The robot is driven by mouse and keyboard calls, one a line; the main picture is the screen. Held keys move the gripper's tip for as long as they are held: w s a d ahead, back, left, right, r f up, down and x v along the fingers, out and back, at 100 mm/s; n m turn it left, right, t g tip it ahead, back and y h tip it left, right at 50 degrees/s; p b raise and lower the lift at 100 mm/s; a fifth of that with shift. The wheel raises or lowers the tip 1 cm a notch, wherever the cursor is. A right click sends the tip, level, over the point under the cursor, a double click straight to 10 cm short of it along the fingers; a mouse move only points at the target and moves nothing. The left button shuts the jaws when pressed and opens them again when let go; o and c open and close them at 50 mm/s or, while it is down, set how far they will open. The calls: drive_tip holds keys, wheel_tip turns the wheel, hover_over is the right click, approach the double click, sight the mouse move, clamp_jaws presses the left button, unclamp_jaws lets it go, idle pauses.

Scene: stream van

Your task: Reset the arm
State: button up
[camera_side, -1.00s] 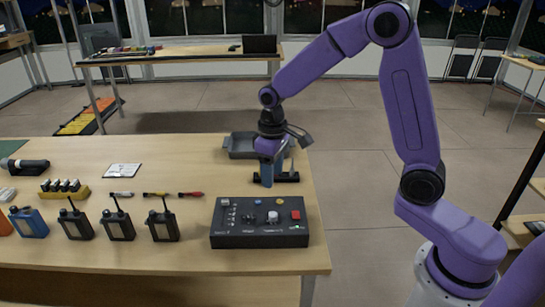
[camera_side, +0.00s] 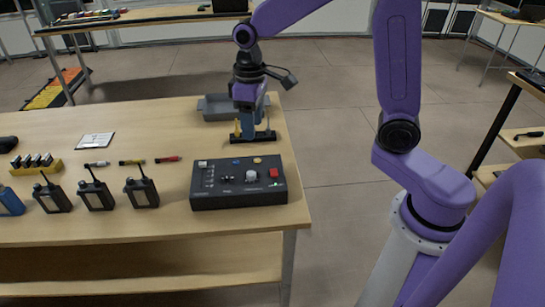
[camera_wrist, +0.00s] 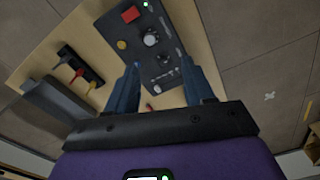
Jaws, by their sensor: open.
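My gripper (camera_side: 249,136) points down over the right part of the table, behind the black control box (camera_side: 239,183) and in front of the black rack (camera_side: 270,136) in the side view. Its two blue fingers are apart with nothing between them in the wrist view (camera_wrist: 160,85). The control box also shows in the wrist view (camera_wrist: 128,35), with a red button, a white knob, a yellow button and a lit green light. The rack in the wrist view (camera_wrist: 92,78) holds small red, yellow and dark pieces.
A grey tray (camera_side: 218,113) sits behind the rack. The table's right edge is close to the gripper.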

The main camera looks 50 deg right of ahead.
drive_tip(key=s+d+n, duration=0.1)
drive_tip(key=s+n, duration=0.6)
drive_tip(key=s, duration=1.8)
drive_tip(key=shift+s+d, duration=0.2)
drive_tip(key=shift+d, duration=0.05)
